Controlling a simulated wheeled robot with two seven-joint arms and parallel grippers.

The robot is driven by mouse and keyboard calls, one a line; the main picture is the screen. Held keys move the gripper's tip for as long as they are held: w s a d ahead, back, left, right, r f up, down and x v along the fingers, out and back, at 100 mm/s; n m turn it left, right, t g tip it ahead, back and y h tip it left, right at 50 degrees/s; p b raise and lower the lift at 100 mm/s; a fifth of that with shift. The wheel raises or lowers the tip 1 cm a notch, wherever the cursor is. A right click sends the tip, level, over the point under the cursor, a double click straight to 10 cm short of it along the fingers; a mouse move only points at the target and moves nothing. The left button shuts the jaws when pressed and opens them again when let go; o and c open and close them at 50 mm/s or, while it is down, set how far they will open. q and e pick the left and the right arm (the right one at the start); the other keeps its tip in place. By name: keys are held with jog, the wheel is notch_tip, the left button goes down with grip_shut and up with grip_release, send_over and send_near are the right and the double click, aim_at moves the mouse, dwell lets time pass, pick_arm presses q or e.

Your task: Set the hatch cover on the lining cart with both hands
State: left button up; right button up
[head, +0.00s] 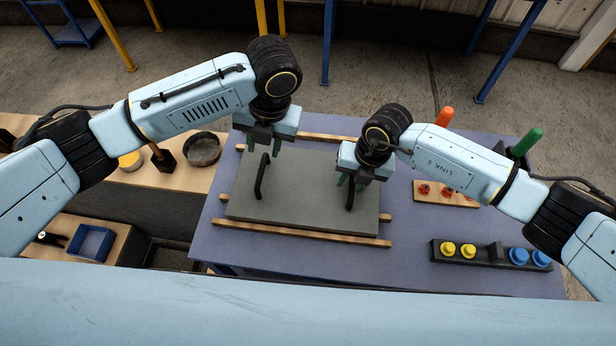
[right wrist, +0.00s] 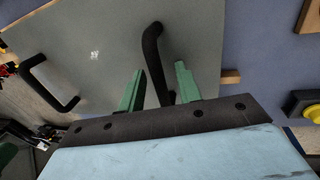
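The hatch cover (head: 305,195) is a flat grey panel with two upright black handles, lying on wooden strips on a blue-purple tabletop (head: 410,270). It also shows in the right wrist view (right wrist: 100,50). My left gripper (head: 264,147) is above the left handle (head: 261,178), its green fingers apart and empty. My right gripper (head: 353,183) is at the right handle (head: 350,198). In the right wrist view its green fingers are open, with the right handle (right wrist: 155,55) in the gap between them. I cannot tell whether they touch it. No separate lining cart is clearly identifiable.
A black rack with yellow and blue knobs (head: 490,254) and a wooden block with red parts (head: 445,193) stand right of the cover. Orange (head: 445,116) and green (head: 526,142) handles rise behind. A wooden bench at left holds a dark bowl (head: 203,150).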

notch_tip(320, 180, up, 12)
jog(key=d, duration=0.2)
jog(key=shift+d+f, duration=0.15)
jog(key=shift+d, duration=0.05)
jog(key=shift+s+f, duration=0.1)
dwell(0.4)
